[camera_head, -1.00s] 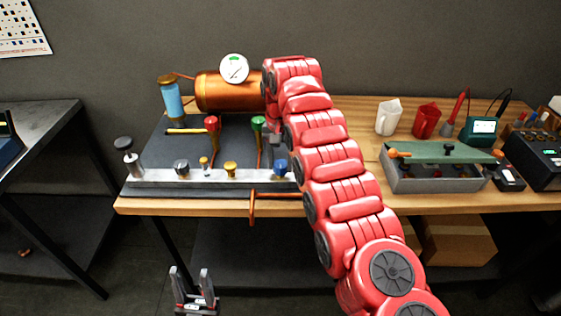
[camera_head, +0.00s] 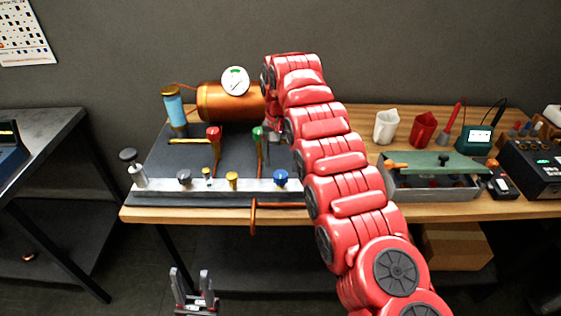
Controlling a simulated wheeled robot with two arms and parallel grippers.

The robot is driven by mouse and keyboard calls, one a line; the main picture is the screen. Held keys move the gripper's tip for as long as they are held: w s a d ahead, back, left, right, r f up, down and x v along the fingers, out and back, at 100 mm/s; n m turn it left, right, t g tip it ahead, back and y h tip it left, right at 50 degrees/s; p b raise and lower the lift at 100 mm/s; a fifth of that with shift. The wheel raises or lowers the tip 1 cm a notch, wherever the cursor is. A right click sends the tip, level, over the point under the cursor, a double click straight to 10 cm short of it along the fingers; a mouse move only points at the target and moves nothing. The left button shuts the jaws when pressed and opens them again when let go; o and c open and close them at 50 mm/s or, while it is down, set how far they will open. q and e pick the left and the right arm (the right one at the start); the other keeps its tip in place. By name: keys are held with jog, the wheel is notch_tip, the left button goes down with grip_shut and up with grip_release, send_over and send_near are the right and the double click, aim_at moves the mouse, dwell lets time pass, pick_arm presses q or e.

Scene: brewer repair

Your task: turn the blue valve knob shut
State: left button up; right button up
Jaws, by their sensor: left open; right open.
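The blue valve knob (camera_head: 281,177) sits at the right end of the pale front rail (camera_head: 259,186) of the brewer rig. It is in plain sight, and nothing touches it. My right arm reaches over the bench just right of the knob. My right gripper (camera_head: 272,132) shows only as a small grey part beside the green knob (camera_head: 257,133), behind and above the blue knob; the arm hides much of it. It is open. My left gripper (camera_head: 193,288) is open and empty, low in front of the bench and well away from the rig.
The rig also carries a copper boiler (camera_head: 222,101), a gauge (camera_head: 235,80), a red knob (camera_head: 213,133) and a blue cylinder (camera_head: 174,109). A copper pipe (camera_head: 253,217) juts past the bench's front edge. Right of my arm are cups (camera_head: 387,127) and a grey tray (camera_head: 436,192).

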aim_at(281, 174)
notch_tip(281, 174, up, 13)
jog(key=p, duration=1.1)
jog(key=shift+p, duration=0.4)
